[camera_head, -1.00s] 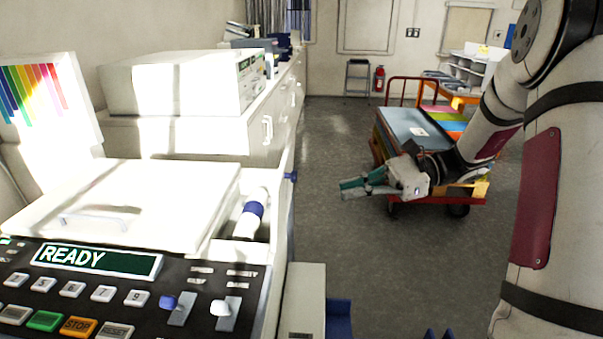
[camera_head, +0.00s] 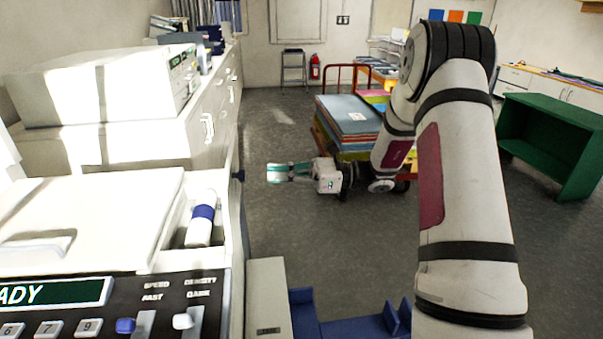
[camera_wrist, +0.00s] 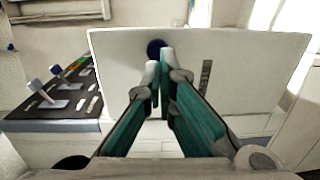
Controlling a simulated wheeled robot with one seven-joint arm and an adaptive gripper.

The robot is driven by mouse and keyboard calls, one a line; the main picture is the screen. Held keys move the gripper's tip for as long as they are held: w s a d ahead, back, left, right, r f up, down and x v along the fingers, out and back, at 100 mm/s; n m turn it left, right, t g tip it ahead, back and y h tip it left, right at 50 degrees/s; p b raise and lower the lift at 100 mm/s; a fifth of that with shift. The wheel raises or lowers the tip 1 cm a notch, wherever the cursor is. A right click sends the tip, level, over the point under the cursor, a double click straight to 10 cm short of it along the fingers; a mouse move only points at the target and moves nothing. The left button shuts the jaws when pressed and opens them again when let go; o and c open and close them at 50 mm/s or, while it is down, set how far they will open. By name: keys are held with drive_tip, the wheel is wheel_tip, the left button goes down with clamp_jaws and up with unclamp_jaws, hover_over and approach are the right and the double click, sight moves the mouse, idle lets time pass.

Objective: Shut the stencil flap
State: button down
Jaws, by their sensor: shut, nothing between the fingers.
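The white copier-like machine (camera_head: 85,215) stands at the left, with a white lid that has a handle on top. My gripper (camera_head: 270,172), with green fingers, is shut and empty, just right of the knob. In the wrist view its fingertips (camera_wrist: 160,62) overlap the panel; contact is unclear.
A control panel (camera_head: 130,318) with sliders is at the machine's front. A grey-white box (camera_head: 268,295) stands against its right side. A cart stacked with coloured sheets (camera_head: 345,115) is behind my arm. A green shelf (camera_head: 550,135) stands at right. The floor between is clear.

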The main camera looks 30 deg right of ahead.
sight(228, 167)
drive_tip(key=shift+p+x, duration=0.3)
drive_tip(key=shift+x, duration=1.95)
drive_tip(key=shift+a, duration=0.15)
drive_tip(key=a+h+p, duration=0.1)
drive_tip(key=a, duration=0.1)
drive_tip(key=w+a+r+g+h+p, duration=0.1)
drive_tip(key=a+h, duration=0.1)
drive_tip(key=w+a+r+g+h+p, duration=0.1)
drive_tip(key=a+h, duration=0.1)
drive_tip(key=a, duration=0.1)
drive_tip(key=shift+r, duration=0.15)
drive_tip(key=shift+w+a+f+n+g+h+b, duration=0.1)
drive_tip(key=shift+w+a+f+g+h+b, duration=0.5)
drive_tip(key=shift+a+f+h, duration=1.5)
drive_tip(key=shift+w+a+f+n+g+h+b, duration=0.15)
drive_tip(key=shift+w+a+f+g+h, duration=0.85)
drive_tip(key=shift+a+h, duration=1.25)
drive_tip(key=shift+w+a+f+n+g+h+b, duration=0.1)
drive_tip(key=shift+w+a+f+g+h+b, duration=0.55)
drive_tip(key=shift+a+f+h, duration=1.65)
drive_tip(key=shift+w+a+r+t+y+p, duration=0.25)
drive_tip(key=shift+a+t+y+p, duration=0.15)
drive_tip(key=shift+y, duration=0.45)
